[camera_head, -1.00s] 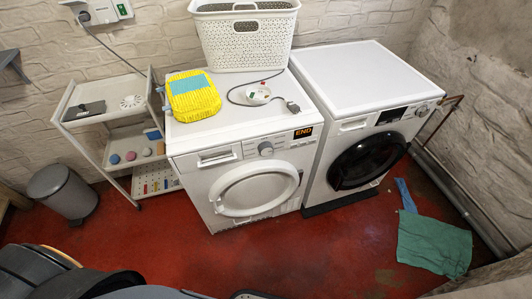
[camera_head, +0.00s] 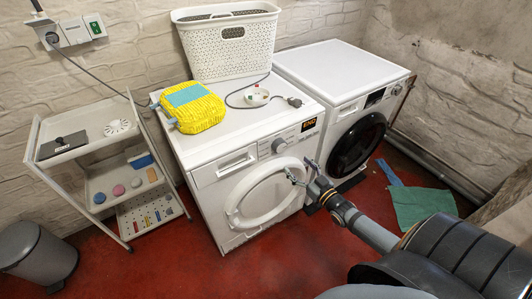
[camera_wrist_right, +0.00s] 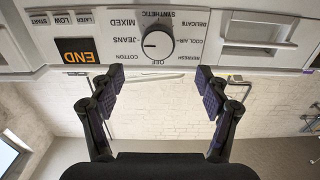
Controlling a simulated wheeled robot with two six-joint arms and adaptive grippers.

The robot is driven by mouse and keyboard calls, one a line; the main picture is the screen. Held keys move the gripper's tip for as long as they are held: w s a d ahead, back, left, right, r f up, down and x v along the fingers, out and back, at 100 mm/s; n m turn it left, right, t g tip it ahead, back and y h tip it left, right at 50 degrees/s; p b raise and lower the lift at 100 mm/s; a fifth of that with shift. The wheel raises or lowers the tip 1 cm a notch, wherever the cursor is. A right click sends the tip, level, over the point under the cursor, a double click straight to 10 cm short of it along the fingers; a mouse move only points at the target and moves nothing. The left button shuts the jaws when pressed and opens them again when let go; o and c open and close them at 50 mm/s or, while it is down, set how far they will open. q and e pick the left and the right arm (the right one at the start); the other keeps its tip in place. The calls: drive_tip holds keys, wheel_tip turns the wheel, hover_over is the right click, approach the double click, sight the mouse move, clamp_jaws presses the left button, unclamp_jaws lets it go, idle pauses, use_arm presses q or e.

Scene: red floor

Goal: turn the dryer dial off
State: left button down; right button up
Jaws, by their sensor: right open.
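The white dryer (camera_head: 206,192) is the left machine, with an orange END display (camera_head: 309,125). Its round grey dial (camera_head: 279,146) sits on the front panel above the door. In the right wrist view the panel is upside down; the dial (camera_wrist_right: 158,43) has a dark mark pointing left, roughly toward JEANS, while OFF (camera_wrist_right: 157,61) is printed just below it. My right gripper (camera_head: 302,172) is open and empty in front of the dryer, below and right of the dial in the head view. Its fingers (camera_wrist_right: 155,77) are spread apart, with the dial between and beyond their tips, not touched.
A white basket (camera_head: 230,50), a yellow packet (camera_head: 205,108) and a power strip (camera_head: 257,96) are on the dryer top. A washer (camera_head: 340,75) stands right, a trolley (camera_head: 85,150) and bin (camera_head: 38,255) left. A green cloth (camera_head: 420,205) lies on the floor.

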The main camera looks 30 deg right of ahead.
sight(282, 149)
drive_tip(key=w+b, duration=0.2)
drive_tip(key=w, duration=0.2)
drive_tip(key=w+b, duration=0.2)
drive_tip(key=w, duration=0.3)
drive_tip(key=shift+a+f, duration=0.2)
drive_tip(key=shift+w+r+b, duration=0.1)
drive_tip(key=shift+w+b, duration=0.3)
drive_tip(key=shift+w, duration=0.25)
drive_tip(key=c, duration=1.2)
drive_tip(key=shift+o, duration=0.2)
